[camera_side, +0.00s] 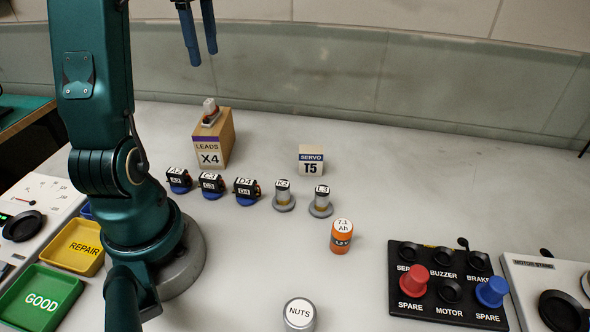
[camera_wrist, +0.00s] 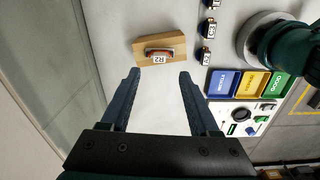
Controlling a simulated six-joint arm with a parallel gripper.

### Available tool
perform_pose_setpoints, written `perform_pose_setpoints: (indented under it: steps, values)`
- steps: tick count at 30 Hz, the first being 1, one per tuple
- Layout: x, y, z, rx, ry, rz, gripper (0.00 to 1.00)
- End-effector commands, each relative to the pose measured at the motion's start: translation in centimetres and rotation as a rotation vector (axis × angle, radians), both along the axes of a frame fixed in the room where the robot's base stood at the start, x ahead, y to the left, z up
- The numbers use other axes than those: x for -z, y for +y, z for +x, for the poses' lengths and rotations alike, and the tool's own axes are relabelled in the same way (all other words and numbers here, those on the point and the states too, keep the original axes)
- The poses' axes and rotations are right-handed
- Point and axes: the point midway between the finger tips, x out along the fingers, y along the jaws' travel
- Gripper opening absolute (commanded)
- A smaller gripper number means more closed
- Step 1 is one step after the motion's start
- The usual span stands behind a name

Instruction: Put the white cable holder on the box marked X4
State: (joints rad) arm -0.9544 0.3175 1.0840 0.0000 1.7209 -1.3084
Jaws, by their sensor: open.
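The box marked X4 (camera_side: 210,157) is a tan block with a "LEADS" label, standing towards the back left in the side view. A small white holder (camera_side: 209,106) with some red on it sits on top of this box. In the wrist view the tan box (camera_wrist: 177,44) shows from above, with the holder (camera_wrist: 159,56) on it bearing a tag that seems to read R2 and a reddish strand. My gripper (camera_side: 202,57) is open and empty, high above the box in the side view. In the wrist view my gripper (camera_wrist: 160,73) has its fingers apart, with nothing between them.
A row of small labelled motors (camera_side: 211,185) and silver cylinders (camera_side: 283,196) stands in front of the X4 box. A T5 servo box (camera_side: 311,161) stands to the right. An orange battery (camera_side: 341,236) and a switch panel (camera_side: 447,285) are nearer. The bench's back right is clear.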

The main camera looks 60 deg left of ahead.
Motion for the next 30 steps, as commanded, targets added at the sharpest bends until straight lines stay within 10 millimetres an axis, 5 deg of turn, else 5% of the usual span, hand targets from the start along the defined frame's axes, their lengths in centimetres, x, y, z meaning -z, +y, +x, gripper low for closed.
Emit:
perform_pose_setpoints:
  steps: [8,18,24,30]
  values:
    - [-0.2,-10.1,2.3,0.758,-0.083,0.146,0.62]
    - [3.7,-21.5,-1.2,1.772,-0.192,0.403,0.62]
    - [6.1,-24.3,-3.4,2.120,-0.231,0.527,0.62]
    - [6.8,-24.9,-3.9,2.211,-0.239,0.561,0.62]
